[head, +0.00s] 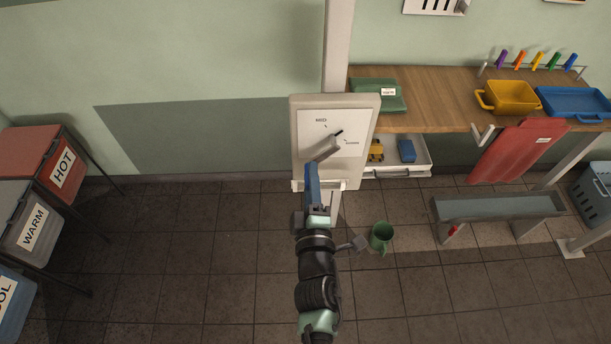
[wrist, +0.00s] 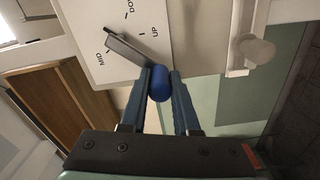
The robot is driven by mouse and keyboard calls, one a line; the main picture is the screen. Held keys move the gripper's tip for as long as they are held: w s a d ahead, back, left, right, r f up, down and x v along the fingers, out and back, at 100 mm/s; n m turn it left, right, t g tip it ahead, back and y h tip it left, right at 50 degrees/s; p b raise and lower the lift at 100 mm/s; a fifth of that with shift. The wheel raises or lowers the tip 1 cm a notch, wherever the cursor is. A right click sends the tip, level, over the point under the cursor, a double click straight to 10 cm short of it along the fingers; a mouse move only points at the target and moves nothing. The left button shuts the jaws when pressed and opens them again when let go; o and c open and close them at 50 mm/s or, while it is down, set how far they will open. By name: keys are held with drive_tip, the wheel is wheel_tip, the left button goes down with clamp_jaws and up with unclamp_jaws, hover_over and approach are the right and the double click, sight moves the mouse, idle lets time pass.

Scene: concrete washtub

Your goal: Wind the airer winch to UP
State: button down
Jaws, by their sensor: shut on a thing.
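The airer winch is a pale panel (head: 299,125) on a post, with a white dial face. A grey crank arm (head: 322,149) slants down-left from its hub, and a short black pointer (head: 339,132) aims up-right, between MID and the right-hand label. In the wrist view the dial (wrist: 85,20) shows MID, UP and DOWN, with the crank (wrist: 130,51) lying across it. The crank's blue knob (wrist: 159,84) sits between the blue fingers of my gripper (wrist: 160,78), which is shut on it. In the head view my gripper (head: 311,168) is at the crank's lower end.
A wooden counter (head: 440,88) stands right of the winch, with a yellow tub (head: 511,97) and blue tray (head: 575,103). Labelled bins (head: 62,165) stand at left. Floor between is clear.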

drive_tip(key=d+n+b, duration=0.2)
drive_tip(key=d+n, duration=0.8)
drive_tip(key=n, duration=0.7)
drive_tip(key=shift+d+r+n, duration=0.15)
drive_tip(key=shift+r+n, duration=0.1)
drive_tip(key=shift+n, duration=0.15)
drive_tip(key=shift+r, duration=0.15)
drive_tip(key=c, duration=0.6)
unclamp_jaws()
drive_tip(key=shift+c, duration=0.2)
drive_tip(key=shift+a, duration=0.2)
